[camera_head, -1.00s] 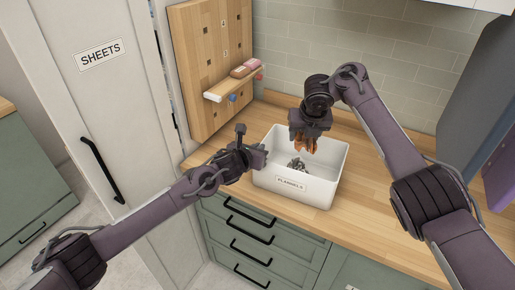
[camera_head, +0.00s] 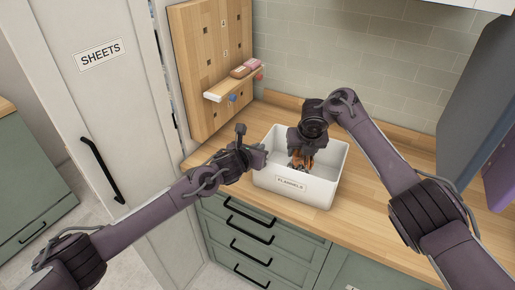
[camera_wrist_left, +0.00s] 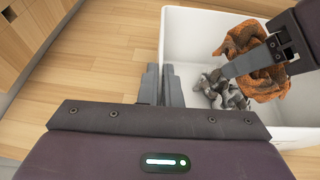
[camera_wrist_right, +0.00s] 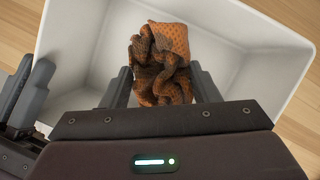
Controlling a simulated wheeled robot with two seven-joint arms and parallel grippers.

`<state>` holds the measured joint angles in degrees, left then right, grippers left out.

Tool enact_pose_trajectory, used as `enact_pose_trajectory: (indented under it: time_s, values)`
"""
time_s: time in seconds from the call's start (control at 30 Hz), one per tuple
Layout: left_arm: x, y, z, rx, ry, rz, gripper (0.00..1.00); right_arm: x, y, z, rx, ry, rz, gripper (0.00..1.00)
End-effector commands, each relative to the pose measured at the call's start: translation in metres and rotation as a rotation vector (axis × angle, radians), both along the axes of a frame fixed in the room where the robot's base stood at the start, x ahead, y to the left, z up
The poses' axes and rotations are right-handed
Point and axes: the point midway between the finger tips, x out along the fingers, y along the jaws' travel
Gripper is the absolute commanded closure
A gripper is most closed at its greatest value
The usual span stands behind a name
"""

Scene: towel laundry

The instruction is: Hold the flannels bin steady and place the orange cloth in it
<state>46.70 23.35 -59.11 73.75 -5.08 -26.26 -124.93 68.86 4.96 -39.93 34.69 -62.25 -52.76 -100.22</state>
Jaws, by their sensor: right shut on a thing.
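The white flannels bin (camera_head: 318,188), labelled FLANNELS, stands upright on the wooden counter. My left gripper (camera_head: 258,157) is at the bin's left wall; the left wrist view shows its fingers close together on either side of that wall. My right gripper (camera_head: 301,156) points down inside the bin's opening, shut on the bunched orange cloth (camera_wrist_right: 160,50). The cloth hangs below the rim, also seen in the left wrist view (camera_wrist_left: 240,42). A grey patterned cloth (camera_wrist_left: 222,88) lies on the bin floor, partly hidden by the right finger. I cannot tell whether the cloths touch.
A wooden pegboard (camera_head: 205,65) with a small shelf (camera_head: 235,84) stands behind on the left. A tall SHEETS cabinet (camera_head: 98,110) is at the left. The wooden counter (camera_head: 385,215) is clear right of the bin. A tiled wall (camera_head: 350,60) is behind.

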Motion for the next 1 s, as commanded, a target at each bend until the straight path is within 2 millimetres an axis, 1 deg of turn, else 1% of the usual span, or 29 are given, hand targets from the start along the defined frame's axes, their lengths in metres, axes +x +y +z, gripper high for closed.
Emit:
enact_pose_trajectory:
  time_s: [0.2,0.23,0.4,0.63,0.73,0.87,1.0]
  values:
    - [0.000,0.000,-0.001,0.002,0.002,0.000,1.00,0.000,0.000,0.000,0.000,0.000,0.000,0.67]
    - [0.000,0.000,-0.001,0.002,0.002,0.000,1.00,0.000,0.000,0.000,0.000,0.000,0.000,0.42]
    - [0.000,0.000,-0.001,0.002,0.002,0.000,1.00,0.000,0.000,0.000,0.000,0.000,0.001,0.20]
    - [0.000,0.000,-0.001,0.002,0.002,0.000,1.00,0.000,0.000,0.000,0.000,0.000,0.001,0.20]
    - [0.000,0.000,-0.001,0.002,0.002,0.000,1.00,-0.001,0.000,0.003,0.000,0.000,0.003,0.20]
    - [0.000,0.000,-0.001,0.002,0.002,0.000,1.00,-0.007,0.000,0.019,0.001,-0.002,0.004,0.20]
    - [0.000,0.000,-0.001,0.002,0.002,0.000,1.00,-0.016,-0.001,0.042,0.001,-0.003,0.003,0.20]
